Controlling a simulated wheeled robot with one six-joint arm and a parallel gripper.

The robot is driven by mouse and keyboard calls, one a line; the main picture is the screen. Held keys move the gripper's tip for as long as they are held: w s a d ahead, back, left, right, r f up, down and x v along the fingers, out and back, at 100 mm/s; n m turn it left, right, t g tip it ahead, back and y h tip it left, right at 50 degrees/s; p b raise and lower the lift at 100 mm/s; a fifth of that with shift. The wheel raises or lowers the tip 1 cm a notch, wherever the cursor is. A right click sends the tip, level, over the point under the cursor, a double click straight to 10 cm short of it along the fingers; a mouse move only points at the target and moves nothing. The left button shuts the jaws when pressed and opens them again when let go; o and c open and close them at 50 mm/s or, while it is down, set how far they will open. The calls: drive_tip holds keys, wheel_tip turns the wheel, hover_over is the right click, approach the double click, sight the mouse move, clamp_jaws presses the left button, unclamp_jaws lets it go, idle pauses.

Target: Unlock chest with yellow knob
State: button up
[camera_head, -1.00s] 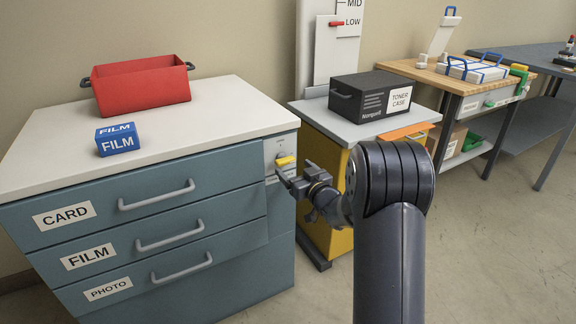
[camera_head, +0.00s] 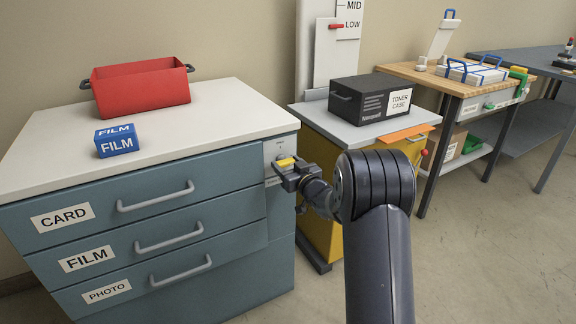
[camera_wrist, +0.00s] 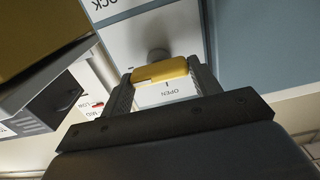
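The yellow knob (camera_head: 286,162) sits on a pale lock plate (camera_head: 270,151) at the right end of the blue-grey chest's (camera_head: 150,210) front. In the wrist view the yellow knob (camera_wrist: 160,70) lies crosswise between my two fingers, with no clear gap at either end. A grey round boss shows behind it. My gripper (camera_head: 292,172) is at the plate, shut on the knob. The word OPEN shows upside down beside the knob in the wrist view, and part of the word LOCK is at the top edge. The chest's drawers, labelled CARD, FILM and PHOTO, look shut.
A red bin (camera_head: 142,86) and a blue FILM box (camera_head: 116,140) stand on the chest's white top. Right of the chest is a yellow cabinet (camera_head: 318,160) with a black toner case (camera_head: 370,97). A wooden bench (camera_head: 450,78) stands farther right. The floor at right is clear.

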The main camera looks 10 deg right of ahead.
drive_tip(key=c, duration=0.5)
drive_tip(key=shift+f+b, duration=0.1)
drive_tip(key=shift+b, duration=0.2)
drive_tip(key=n+b, duration=0.2)
drive_tip(key=n, duration=0.1)
drive_tip(key=shift+f, duration=0.15)
drive_tip(key=n+b, duration=0.4)
drive_tip(key=shift+a+n, duration=0.1)
drive_tip(key=shift+n, duration=0.2)
drive_tip(key=n+b, duration=0.4)
drive_tip(key=n, duration=0.1)
drive_tip(key=shift+f+b, duration=0.1)
drive_tip(key=shift+b, duration=0.2)
drive_tip(key=n+b, duration=0.3)
drive_tip(key=n, duration=0.2)
drive_tip(key=shift+o, duration=0.2)
drive_tip(key=shift+n, duration=0.3)
drive_tip(key=o, duration=1)
drive_tip(key=shift+c, duration=0.2)
